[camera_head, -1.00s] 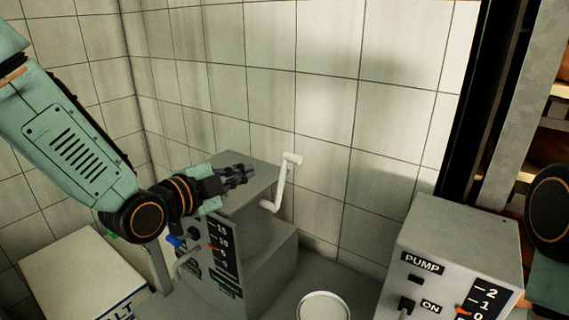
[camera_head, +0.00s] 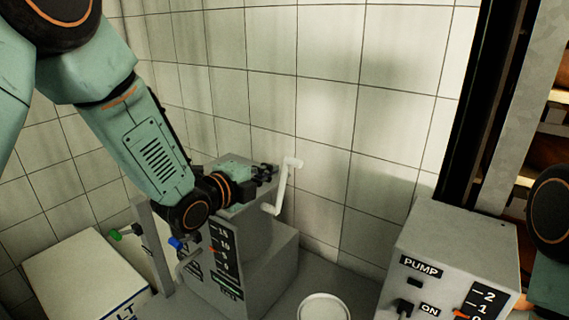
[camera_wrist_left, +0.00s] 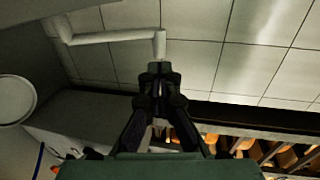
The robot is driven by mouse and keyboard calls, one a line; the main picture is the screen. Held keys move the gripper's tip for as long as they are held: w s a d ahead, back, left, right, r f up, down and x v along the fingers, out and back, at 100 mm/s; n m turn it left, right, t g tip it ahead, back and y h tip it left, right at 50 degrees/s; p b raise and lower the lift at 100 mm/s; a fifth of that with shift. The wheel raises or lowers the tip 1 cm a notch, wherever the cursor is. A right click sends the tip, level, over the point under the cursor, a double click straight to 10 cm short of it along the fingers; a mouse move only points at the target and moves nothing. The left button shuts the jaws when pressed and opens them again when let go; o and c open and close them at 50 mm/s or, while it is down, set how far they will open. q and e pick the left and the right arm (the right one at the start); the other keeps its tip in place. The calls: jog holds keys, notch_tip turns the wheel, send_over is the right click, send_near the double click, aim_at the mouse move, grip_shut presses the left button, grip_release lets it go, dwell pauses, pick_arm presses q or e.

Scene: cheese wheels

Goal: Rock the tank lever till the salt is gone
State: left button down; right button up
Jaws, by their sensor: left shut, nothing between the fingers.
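A white crank-shaped lever (camera_head: 281,192) stands at the right side of the grey tank unit (camera_head: 262,258), with a short grip at its top. It also shows in the left wrist view (camera_wrist_left: 108,37), its end just beyond my fingertips. My left gripper (camera_head: 272,170) is shut and empty, above the unit and just left of the lever's top; in the left wrist view its fingertips (camera_wrist_left: 160,70) are together. I cannot tell whether they touch the lever. A pale box (camera_head: 80,268) with the letters "LT" partly showing is at lower left. No loose salt can be made out. My right gripper is out of view.
A grey pump box (camera_head: 447,240) with a switch and a number scale stands at right. A round white-rimmed dish or opening (camera_head: 325,308) is at bottom centre. A tiled wall is close behind.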

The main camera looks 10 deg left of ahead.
aim_at(292, 162)
pick_arm(q)
jog(key=p+x, duration=0.1)
jog(key=x, duration=0.4)
jog(key=shift+w+a, duration=0.15)
jog(key=shift+w, duration=0.05)
jog(key=shift+w+d+f, duration=0.1)
jog(key=shift+w+d, duration=0.25)
jog(key=shift+w, duration=0.15)
jog(key=shift+w+f, duration=0.1)
jog(key=shift+w, duration=0.1)
jog(key=shift+w+d+b, duration=0.35)
jog(key=shift+w+b, duration=0.25)
jog(key=shift+w, duration=0.05)
jog(key=shift+a, duration=0.1)
jog(key=shift+s, duration=0.1)
